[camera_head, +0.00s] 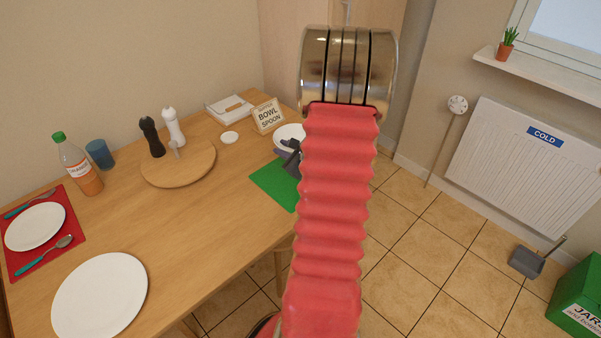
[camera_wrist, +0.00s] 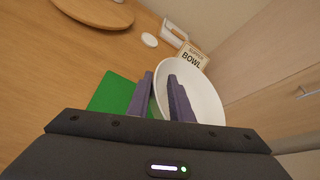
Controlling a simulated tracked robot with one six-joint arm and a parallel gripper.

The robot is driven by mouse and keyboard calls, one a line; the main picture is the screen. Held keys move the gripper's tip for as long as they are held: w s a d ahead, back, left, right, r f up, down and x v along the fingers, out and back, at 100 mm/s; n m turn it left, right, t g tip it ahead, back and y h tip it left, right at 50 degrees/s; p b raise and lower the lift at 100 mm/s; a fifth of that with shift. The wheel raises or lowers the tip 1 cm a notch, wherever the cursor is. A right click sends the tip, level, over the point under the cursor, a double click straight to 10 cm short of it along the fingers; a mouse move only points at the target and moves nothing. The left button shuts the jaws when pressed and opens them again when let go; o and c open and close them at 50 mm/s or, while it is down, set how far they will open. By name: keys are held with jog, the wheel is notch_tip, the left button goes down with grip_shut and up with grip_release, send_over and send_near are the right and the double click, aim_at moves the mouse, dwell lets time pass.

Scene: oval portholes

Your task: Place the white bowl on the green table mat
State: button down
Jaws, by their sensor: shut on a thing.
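The white bowl (camera_head: 289,133) is at the right end of the wooden table in the head view, at the far edge of the green table mat (camera_head: 271,184). My gripper (camera_head: 291,152) is shut on its rim. In the wrist view, one finger of my gripper (camera_wrist: 160,77) is inside the bowl (camera_wrist: 206,92) and the other is outside its wall. The green mat (camera_wrist: 112,94) lies flat to the left of the bowl there. My red arm hides part of the mat and bowl in the head view. I cannot tell whether the bowl touches the table.
A round wooden board (camera_head: 190,168) with two mills is left of the mat. A large white plate (camera_head: 100,296) and a red mat (camera_head: 70,222) with a plate and cutlery are farther left.

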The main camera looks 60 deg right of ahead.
jog(key=shift+f, duration=2.9)
jog(key=shift+f, duration=2.1)
jog(key=c, duration=1.6)
grip_release()
jog(key=shift+o, duration=0.2)
